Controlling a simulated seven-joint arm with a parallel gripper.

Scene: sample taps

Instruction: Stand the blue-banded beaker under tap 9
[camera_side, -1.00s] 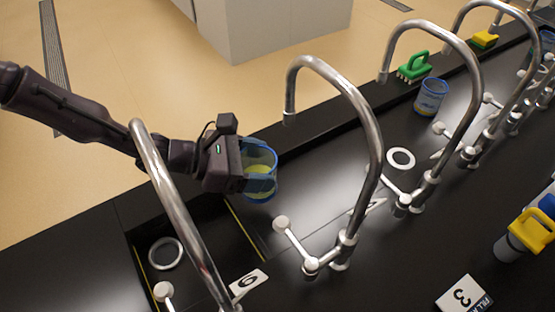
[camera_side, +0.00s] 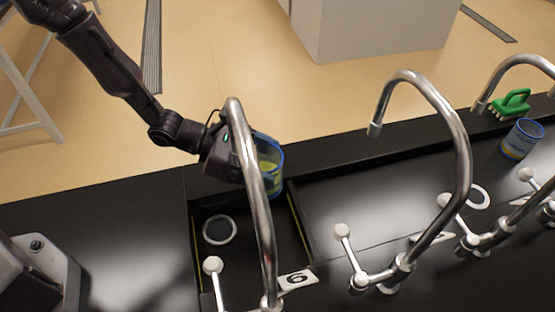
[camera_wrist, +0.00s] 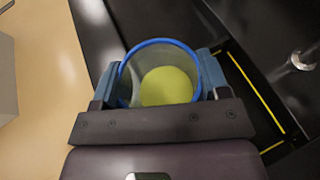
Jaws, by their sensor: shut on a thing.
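My gripper (camera_side: 245,158) is shut on a clear beaker with a blue rim (camera_side: 270,160) and yellow-green contents. It holds the beaker upright or nearly so, above the far edge of a dark recess. In the wrist view, the beaker (camera_wrist: 160,52) sits between the two blue finger pads (camera_wrist: 160,82). The nearest tap (camera_side: 263,185) arches across the recess and partly hides the gripper. A number card (camera_side: 297,280) at its foot reads as 6 or 9; I cannot tell which. A pale ring (camera_side: 219,230) lies on the recess floor, apart from the beaker.
Another blue-rimmed beaker (camera_side: 521,139) and a green brush (camera_side: 513,103) stand at the far right. Yellow lines (camera_side: 299,222) edge the recess.

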